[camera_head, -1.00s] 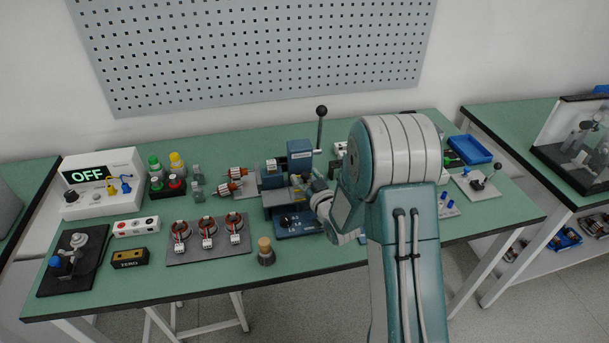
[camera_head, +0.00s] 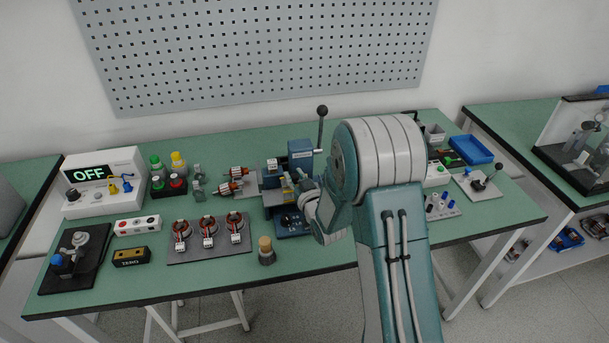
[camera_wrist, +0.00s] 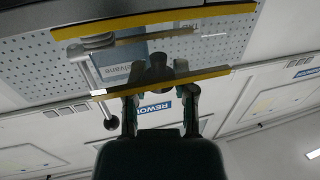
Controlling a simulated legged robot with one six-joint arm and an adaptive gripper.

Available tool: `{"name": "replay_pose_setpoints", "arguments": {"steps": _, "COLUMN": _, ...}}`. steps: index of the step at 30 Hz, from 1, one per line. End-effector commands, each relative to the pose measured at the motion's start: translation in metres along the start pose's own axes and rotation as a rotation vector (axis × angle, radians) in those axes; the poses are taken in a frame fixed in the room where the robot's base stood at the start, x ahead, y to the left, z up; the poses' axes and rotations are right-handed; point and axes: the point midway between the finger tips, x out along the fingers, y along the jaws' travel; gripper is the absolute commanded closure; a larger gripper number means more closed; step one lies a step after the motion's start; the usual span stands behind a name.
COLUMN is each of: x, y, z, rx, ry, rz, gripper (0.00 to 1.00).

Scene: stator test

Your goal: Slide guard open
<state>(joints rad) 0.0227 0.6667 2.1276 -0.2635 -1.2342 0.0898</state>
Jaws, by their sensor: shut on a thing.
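The guard is a clear panel with yellow edge strips (camera_wrist: 165,81). It fills the upper middle of the wrist view, and its far strip crosses the top. My gripper (camera_wrist: 160,74) is shut on the guard's dark knob (camera_wrist: 158,68), one finger on each side. In the head view a small yellow part of the guard (camera_head: 287,186) shows at the front of the blue press (camera_head: 299,157). My gripper's fingers there are mostly hidden by my wrist and arm.
The press's black-knobbed lever (camera_head: 321,125) stands up behind my arm. Armatures (camera_head: 232,181) lie left of the press. A grey plate (camera_head: 212,255) with stators and a wooden-topped stamp (camera_head: 266,249) stand in front. A blue tray (camera_head: 471,150) is at the right.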

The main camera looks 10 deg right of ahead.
Motion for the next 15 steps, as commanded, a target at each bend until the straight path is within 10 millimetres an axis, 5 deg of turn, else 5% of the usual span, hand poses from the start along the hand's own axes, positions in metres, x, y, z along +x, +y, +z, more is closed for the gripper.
{"name": "replay_pose_setpoints", "arguments": {"steps": 12, "x": 0.0034, "y": -0.0117, "z": -0.0011, "rx": -0.002, "ry": 0.002, "rz": 0.002, "gripper": 1.00}}
{"name": "replay_pose_setpoints", "arguments": {"steps": 13, "x": 0.0034, "y": -0.0116, "z": -0.0011, "rx": -0.002, "ry": 0.002, "rz": 0.002, "gripper": 0.57}}
{"name": "replay_pose_setpoints", "arguments": {"steps": 15, "x": 0.0033, "y": -0.0116, "z": -0.0010, "rx": -0.002, "ry": 0.002, "rz": 0.002, "gripper": 0.30}}
